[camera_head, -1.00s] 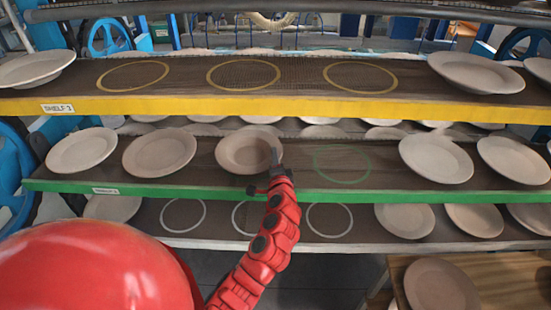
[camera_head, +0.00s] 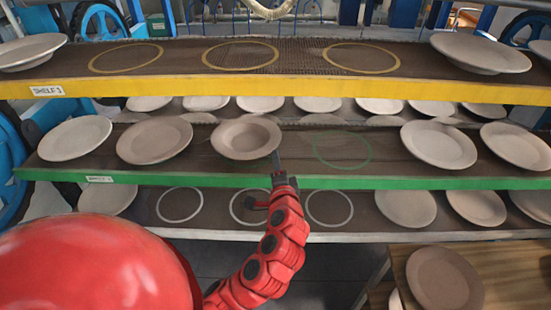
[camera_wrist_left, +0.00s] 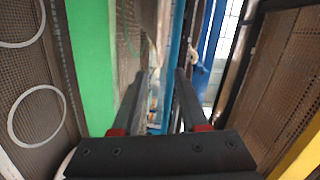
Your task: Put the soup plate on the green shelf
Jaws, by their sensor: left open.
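The soup plate (camera_head: 246,138), a beige deep plate with a wide rim, sits upright on the green shelf (camera_head: 330,184), left of an empty green ring (camera_head: 342,149). My left gripper (camera_head: 276,158) is just at the front right of the plate's rim, by the shelf's front edge. In the head view I cannot tell whether it touches the rim. In the left wrist view, my left gripper (camera_wrist_left: 160,74) shows two separated fingers with nothing between them. The green shelf edge (camera_wrist_left: 92,60) is left of the fingers there. My right gripper is not in view.
Flat plates (camera_head: 155,141) stand left of the soup plate, and others (camera_head: 438,145) right of the green ring. The yellow-edged shelf (camera_head: 300,90) is above, a white-edged shelf (camera_head: 330,238) below. A wooden surface (camera_head: 505,270) with a brown plate (camera_head: 444,279) is at lower right.

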